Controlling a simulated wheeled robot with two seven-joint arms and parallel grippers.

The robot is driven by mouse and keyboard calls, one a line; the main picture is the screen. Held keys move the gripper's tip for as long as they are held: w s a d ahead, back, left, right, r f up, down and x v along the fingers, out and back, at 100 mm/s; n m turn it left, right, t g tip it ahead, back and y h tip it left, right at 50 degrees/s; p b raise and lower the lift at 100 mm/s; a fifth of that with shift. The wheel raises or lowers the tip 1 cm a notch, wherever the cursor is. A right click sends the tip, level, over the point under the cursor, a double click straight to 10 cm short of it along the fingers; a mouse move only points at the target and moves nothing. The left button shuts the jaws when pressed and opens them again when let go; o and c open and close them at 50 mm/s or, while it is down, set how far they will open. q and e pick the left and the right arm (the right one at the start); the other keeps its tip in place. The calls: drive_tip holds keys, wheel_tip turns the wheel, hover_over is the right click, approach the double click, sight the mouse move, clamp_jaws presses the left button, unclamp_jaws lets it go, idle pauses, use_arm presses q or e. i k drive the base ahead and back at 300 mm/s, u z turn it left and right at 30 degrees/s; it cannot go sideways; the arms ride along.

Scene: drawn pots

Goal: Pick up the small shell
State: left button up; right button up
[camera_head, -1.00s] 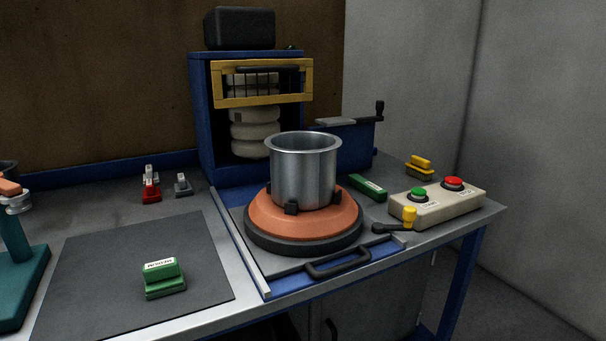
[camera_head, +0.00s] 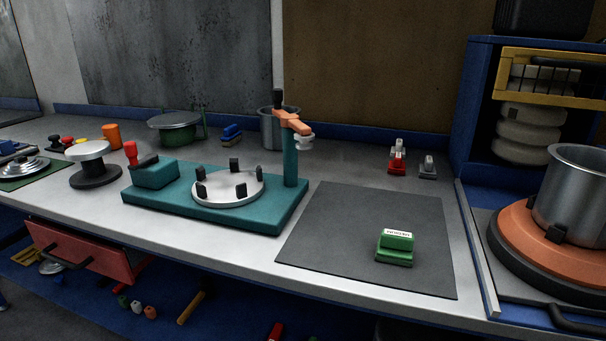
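No gripper of mine shows in the head view. Two open metal shells are in sight. One silver shell (camera_head: 580,195) sits upright on the round orange base (camera_head: 520,235) at the right edge, and its right side is cut off by the frame. Another grey metal shell (camera_head: 270,128) stands at the back of the bench, partly hidden behind the post of the teal fixture (camera_head: 245,213). I cannot tell for sure which one the task calls small.
A green block (camera_head: 396,252) lies on the dark mat (camera_head: 325,250). Red and grey clamps (camera_head: 397,165) stand behind it. A green lidded pan (camera_head: 177,135), an orange cup (camera_head: 112,136) and a silver-topped stand (camera_head: 92,155) are to the left. A red drawer (camera_head: 85,255) juts out below.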

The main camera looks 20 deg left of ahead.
sight(571, 197)
drive_tip(key=z, duration=2.9)
drive_tip(key=i, duration=3.2)
drive_tip(key=u, duration=5.15)
